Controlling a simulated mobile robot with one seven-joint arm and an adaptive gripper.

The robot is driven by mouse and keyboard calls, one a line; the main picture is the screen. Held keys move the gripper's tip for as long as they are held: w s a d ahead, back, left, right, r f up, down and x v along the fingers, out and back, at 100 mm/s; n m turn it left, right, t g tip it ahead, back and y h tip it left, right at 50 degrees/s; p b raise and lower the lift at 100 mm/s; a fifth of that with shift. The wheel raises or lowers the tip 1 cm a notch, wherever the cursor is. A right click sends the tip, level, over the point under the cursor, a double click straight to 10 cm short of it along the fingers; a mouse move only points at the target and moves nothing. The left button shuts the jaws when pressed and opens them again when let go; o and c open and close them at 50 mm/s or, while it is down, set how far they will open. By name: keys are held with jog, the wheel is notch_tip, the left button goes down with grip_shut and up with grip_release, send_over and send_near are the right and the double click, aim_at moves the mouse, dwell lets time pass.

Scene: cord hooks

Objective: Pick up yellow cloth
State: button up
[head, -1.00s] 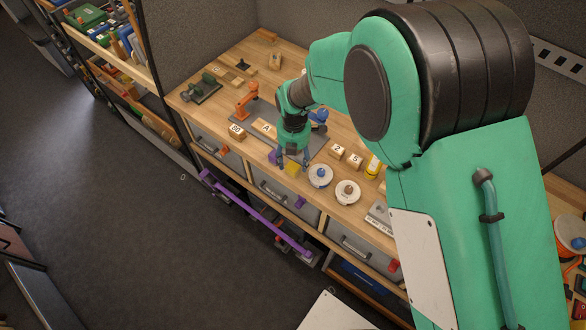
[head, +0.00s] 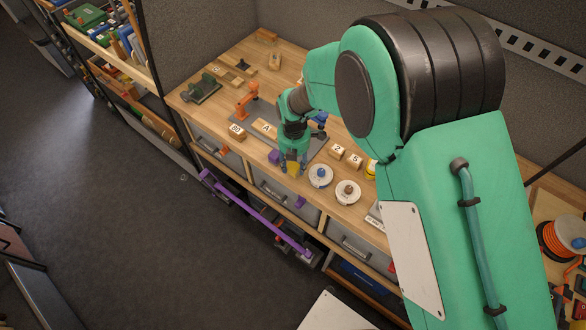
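The yellow cloth (head: 292,170) is a small yellow patch at the front edge of the wooden workbench, left of the white spools. My gripper (head: 293,164) is right over it, with its fingertips reaching down around or beside the cloth. The cloth's upper part is partly hidden by the gripper. At this size I cannot tell whether the fingers press on the cloth or stand apart from it.
A purple block (head: 274,156) is close on the left of my gripper. Two white spools (head: 320,175) (head: 347,192) stand to the right. Numbered wooden blocks (head: 337,151) are behind them. A purple bar (head: 255,212) runs below the bench front.

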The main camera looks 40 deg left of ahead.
aim_at(294, 167)
jog(key=c, duration=0.5)
jog(key=shift+c, duration=0.2)
jog(key=shift+r, duration=0.1)
jog(key=shift+r, duration=0.5)
jog(key=shift+s+d+r, duration=0.15)
jog(key=shift+r, duration=0.45)
jog(key=shift+s+d+r, duration=0.1)
jog(key=shift+d+r, duration=0.05)
jog(key=shift+r, duration=0.45)
jog(key=s+d+r, duration=0.1)
jog(key=s+d, duration=0.8)
jog(key=d, duration=0.3)
jog(key=shift+s+r, duration=0.2)
